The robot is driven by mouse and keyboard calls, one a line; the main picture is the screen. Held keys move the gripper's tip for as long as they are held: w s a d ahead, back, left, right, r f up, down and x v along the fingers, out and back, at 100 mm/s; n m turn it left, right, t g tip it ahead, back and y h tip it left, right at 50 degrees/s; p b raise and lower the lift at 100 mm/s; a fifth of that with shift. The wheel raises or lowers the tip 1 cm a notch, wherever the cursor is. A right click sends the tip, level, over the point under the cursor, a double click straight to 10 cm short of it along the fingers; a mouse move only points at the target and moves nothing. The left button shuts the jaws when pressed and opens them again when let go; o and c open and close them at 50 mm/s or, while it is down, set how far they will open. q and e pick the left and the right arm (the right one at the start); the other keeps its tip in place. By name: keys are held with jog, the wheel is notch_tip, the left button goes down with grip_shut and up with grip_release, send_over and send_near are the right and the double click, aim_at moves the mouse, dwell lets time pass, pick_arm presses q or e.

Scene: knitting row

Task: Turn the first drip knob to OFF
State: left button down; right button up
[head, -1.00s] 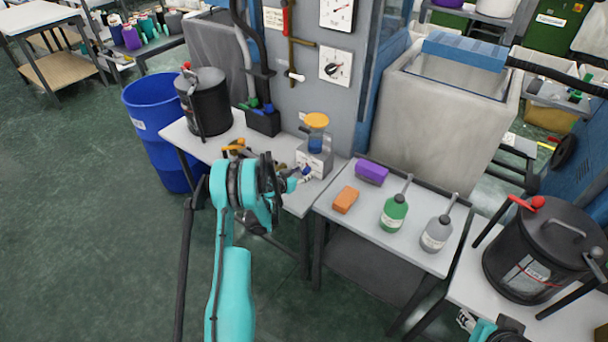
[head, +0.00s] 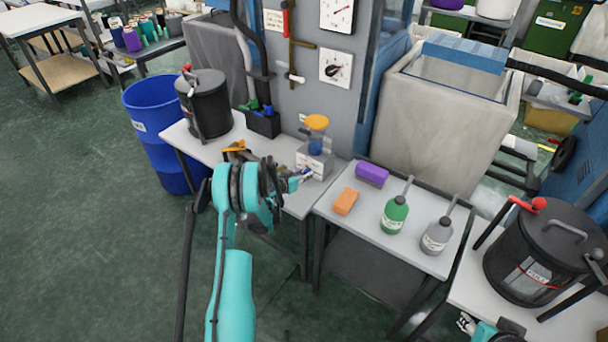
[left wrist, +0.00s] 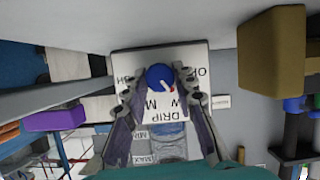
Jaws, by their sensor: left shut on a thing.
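A blue drip knob (left wrist: 157,74) with a small white and red pointer mark sits on a white label plate (left wrist: 187,54) in the left wrist view. The plate reads DRIP, with partly covered letters of OFF at right and other partly covered letters at left. The pointer mark slants to the lower right. My left gripper (left wrist: 160,80) has a finger on each side of the knob and is shut on it. In the head view my left gripper (head: 300,178) reaches the grey drip unit (head: 317,162) under an orange-topped blue cup. A little of my right arm shows at the bottom right; its jaws are unclear.
A black lidded pot (head: 204,104) and a blue barrel (head: 150,130) stand left.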

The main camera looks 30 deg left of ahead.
pick_arm(q)
jog(key=n+h, duration=0.3)
jog(key=n, duration=0.1)
jog(key=shift+a+f, duration=0.1)
jog(key=shift+a, duration=0.15)
jog(key=n+h, duration=0.2)
jog(key=n, duration=0.2)
jog(key=shift+t, duration=0.4)
dwell(0.5)
jog(key=c, duration=1.2)
grip_release()
jog(key=shift+f, duration=0.1)
